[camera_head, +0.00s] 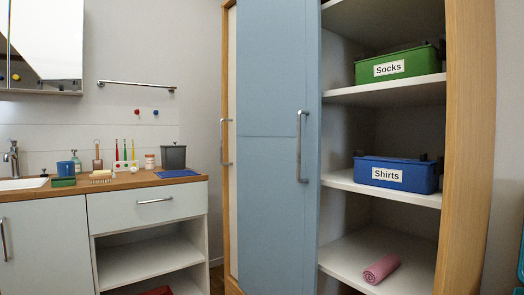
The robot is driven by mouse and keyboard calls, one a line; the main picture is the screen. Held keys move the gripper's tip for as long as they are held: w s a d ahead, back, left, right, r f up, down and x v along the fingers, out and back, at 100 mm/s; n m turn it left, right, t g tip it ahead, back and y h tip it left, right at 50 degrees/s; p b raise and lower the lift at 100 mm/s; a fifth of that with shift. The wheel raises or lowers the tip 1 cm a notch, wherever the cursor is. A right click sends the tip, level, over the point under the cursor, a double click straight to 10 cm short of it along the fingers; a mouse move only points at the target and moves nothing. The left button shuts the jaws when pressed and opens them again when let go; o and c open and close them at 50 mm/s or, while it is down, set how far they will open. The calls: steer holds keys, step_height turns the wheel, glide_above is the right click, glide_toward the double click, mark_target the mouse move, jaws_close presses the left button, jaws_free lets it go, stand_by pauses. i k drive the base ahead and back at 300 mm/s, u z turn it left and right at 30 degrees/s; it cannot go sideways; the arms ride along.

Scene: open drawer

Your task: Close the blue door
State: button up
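The blue door (277,170) is a tall pale blue panel in front of the left part of the wooden wardrobe (465,150). A vertical metal handle (300,146) is near its right edge. To the right of the door the wardrobe is open and its shelves show. Another vertical handle (224,142) shows at the door's left, by a narrow pale strip. My gripper is not in view, and nothing touches the door.
The open shelves hold a green Socks box (396,66), a blue Shirts box (397,174) and a rolled pink towel (381,268). A counter (125,184) with a sink and small items stands at left. A towel bar (137,85) is on the wall.

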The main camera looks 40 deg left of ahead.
mark_target(278, 47)
steer(key=u, duration=0.65)
steer(key=i, duration=0.9)
steer(key=u, duration=0.7)
